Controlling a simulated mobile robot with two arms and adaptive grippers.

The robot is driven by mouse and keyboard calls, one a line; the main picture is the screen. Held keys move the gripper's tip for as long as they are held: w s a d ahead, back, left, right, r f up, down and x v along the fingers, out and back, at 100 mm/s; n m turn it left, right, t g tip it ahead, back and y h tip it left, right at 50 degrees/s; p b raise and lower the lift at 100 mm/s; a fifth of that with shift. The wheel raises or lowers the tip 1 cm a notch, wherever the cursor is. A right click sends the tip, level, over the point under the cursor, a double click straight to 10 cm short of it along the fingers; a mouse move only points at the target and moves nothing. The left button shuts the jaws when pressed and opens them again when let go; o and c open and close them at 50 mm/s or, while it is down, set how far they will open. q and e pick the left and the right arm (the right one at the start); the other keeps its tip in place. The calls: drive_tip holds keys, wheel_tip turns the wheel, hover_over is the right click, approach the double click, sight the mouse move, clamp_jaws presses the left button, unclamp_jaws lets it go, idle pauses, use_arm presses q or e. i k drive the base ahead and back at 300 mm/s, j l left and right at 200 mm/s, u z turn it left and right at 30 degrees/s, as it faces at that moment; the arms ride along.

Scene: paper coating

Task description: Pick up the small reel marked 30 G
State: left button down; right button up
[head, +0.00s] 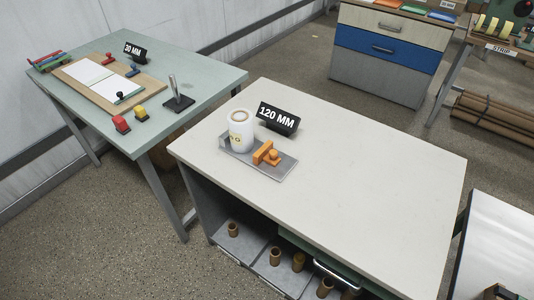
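A white upright reel (241,134) with a brown core stands on a grey plate (284,170) on the near light-topped table. It bears a small yellowish marking, of which only something like a G can be made out; the number is not readable. An orange block with a knob (267,154) sits on the same plate, just right of the reel. Neither of my grippers shows in this view.
A black sign "120 MM" (278,119) stands behind the plate. The right part of the table top (370,180) is clear. Brown cores (275,256) stand on the shelf below. A green table (205,75) with tools and a "30 MM" sign (135,52) stands left.

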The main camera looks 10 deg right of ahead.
sight(239, 121)
drive_tip(key=k+l+z, duration=0.25)
drive_tip(key=l+z, duration=0.25)
drive_tip(key=l, duration=0.2)
drive_tip(key=k+l+z, duration=0.25)
drive_tip(key=l, duration=0.15)
drive_tip(key=i, duration=0.05)
